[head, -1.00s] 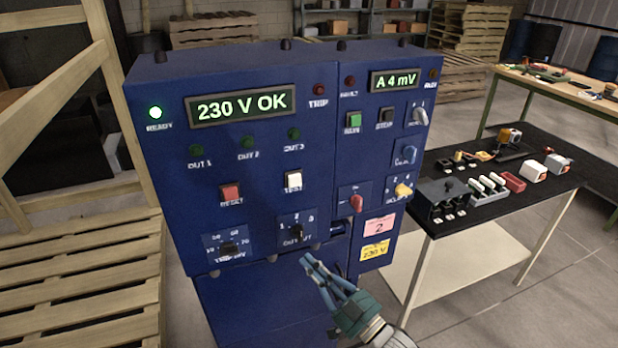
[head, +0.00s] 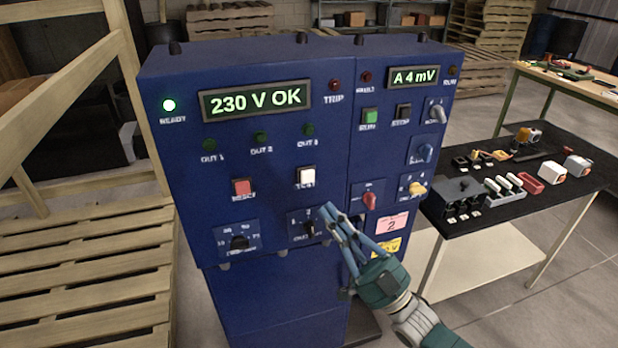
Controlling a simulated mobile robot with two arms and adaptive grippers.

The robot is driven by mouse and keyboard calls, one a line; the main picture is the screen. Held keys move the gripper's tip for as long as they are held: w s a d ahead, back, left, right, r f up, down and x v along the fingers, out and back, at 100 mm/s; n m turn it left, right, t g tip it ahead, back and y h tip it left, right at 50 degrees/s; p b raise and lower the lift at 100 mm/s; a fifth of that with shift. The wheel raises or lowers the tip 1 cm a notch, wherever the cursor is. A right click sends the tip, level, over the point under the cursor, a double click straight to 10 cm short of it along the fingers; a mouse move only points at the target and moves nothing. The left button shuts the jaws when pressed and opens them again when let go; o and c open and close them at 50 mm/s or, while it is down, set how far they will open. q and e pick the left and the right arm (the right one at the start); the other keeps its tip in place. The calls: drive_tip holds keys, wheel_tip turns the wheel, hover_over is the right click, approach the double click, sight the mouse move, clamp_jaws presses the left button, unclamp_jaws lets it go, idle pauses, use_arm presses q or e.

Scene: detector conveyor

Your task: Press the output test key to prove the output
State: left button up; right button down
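The output test key is a white square push button (head: 306,175) labelled TEST on the blue panel (head: 272,205), right of the red RESET button (head: 242,188). My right gripper (head: 329,209) reaches up from the lower right. Its slim blue fingers lie together, shut with nothing between them. The fingertips are just below and right of the test key and look apart from it. The output selector (head: 308,228) is beside the fingertips, its right side partly covered. The OUT lamps (head: 260,138) look dark green. My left gripper is not in view.
A black-topped table (head: 560,190) with small parts stands at right. Wooden pallets (head: 85,260) are at left.

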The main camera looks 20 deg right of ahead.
sight(308, 176)
drive_tip(key=w+b, duration=0.4)
drive_tip(key=w, duration=0.4)
drive_tip(key=shift+w+a, duration=0.15)
drive_tip(key=shift+w, duration=0.15)
drive_tip(key=shift+w+b, duration=0.1)
drive_tip(key=shift+b, duration=0.2)
idle(0.9)
drive_tip(key=shift+w, duration=0.35)
drive_tip(key=shift+w+b, duration=0.45)
drive_tip(key=shift+b, duration=0.05)
idle(0.6)
drive_tip(key=shift+s, duration=0.15)
drive_tip(key=shift+s+p, duration=0.5)
drive_tip(key=shift+s, duration=0.25)
drive_tip(key=shift+s, duration=0.1)
